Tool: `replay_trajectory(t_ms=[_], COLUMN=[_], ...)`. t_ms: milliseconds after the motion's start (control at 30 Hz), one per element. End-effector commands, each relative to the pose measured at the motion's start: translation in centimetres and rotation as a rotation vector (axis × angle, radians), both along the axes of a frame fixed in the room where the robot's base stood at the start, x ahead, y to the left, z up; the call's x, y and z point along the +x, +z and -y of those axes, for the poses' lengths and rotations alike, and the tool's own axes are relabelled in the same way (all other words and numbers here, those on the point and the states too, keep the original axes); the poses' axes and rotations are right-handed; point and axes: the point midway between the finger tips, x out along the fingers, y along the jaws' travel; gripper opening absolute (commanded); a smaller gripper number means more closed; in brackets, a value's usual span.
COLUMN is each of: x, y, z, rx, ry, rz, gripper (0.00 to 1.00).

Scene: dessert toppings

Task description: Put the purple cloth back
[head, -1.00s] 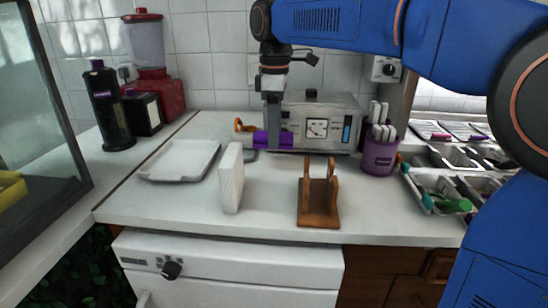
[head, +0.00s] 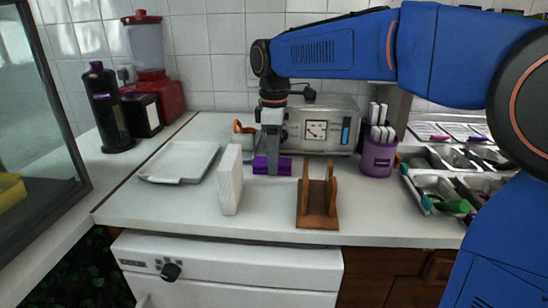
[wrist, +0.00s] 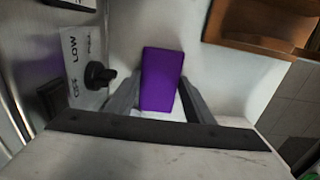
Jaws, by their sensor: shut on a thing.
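The purple cloth (head: 285,166) is a folded block in the head view, low over the white counter in front of the silver appliance. It also shows in the wrist view (wrist: 160,80), between the two fingers. My gripper (head: 272,166) points down and is shut on the cloth. In the wrist view my gripper (wrist: 156,98) has a finger on each side of it. I cannot tell whether the cloth touches the counter.
A brown wooden holder (head: 318,218) stands in front, right of a white upright block (head: 230,180). A white tray (head: 180,162) lies left. Behind is the silver appliance (head: 345,128); a purple cup (head: 378,158) of utensils stands right. Steel topping bins (head: 440,185) are far right.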

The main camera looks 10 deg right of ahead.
Motion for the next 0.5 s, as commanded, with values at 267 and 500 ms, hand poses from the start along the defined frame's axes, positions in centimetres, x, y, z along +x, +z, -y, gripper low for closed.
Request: replay_trajectory(t_ms=[267, 500], x=[0.0, 0.0], y=[-0.14, 0.44], z=[0.0, 0.0], rx=[0.0, 0.0], ry=[0.0, 0.0], rz=[0.0, 0.0], gripper=[0.55, 0.55])
